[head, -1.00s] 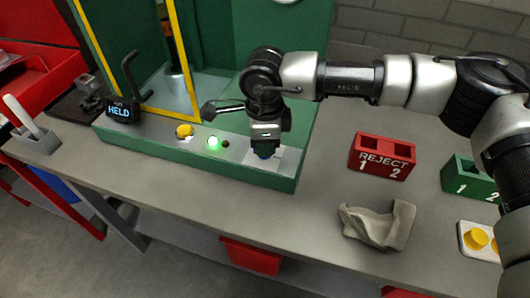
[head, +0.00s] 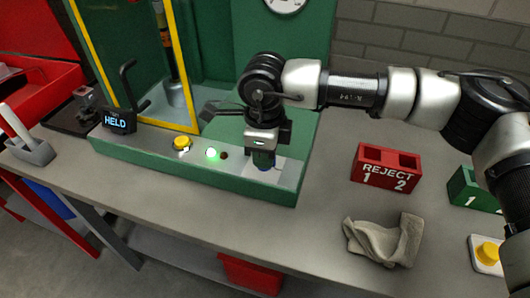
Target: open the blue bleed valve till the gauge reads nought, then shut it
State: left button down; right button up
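The blue bleed valve (head: 264,167) sits on a pale plate at the right end of the green press base. Only a small part of it shows below my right gripper (head: 264,156), which points down right over it. The gripper's body hides the fingertips, so I cannot tell whether they are closed on the valve. The round white gauge (head: 285,4) is at the top edge, cut off by the frame. Its needle is too small to read. My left gripper is not in view.
The green base (head: 160,158) carries a yellow button (head: 182,143), a lit green lamp (head: 213,154) and a display reading HELD (head: 116,120). A red REJECT box (head: 386,168), a crumpled grey cloth (head: 383,240) and a green box (head: 469,188) stand to the right.

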jog(key=o, duration=0.4)
jog(key=shift+c, duration=0.2)
notch_tip(320, 180, up, 11)
jog(key=b, duration=0.1)
dwell(0.3)
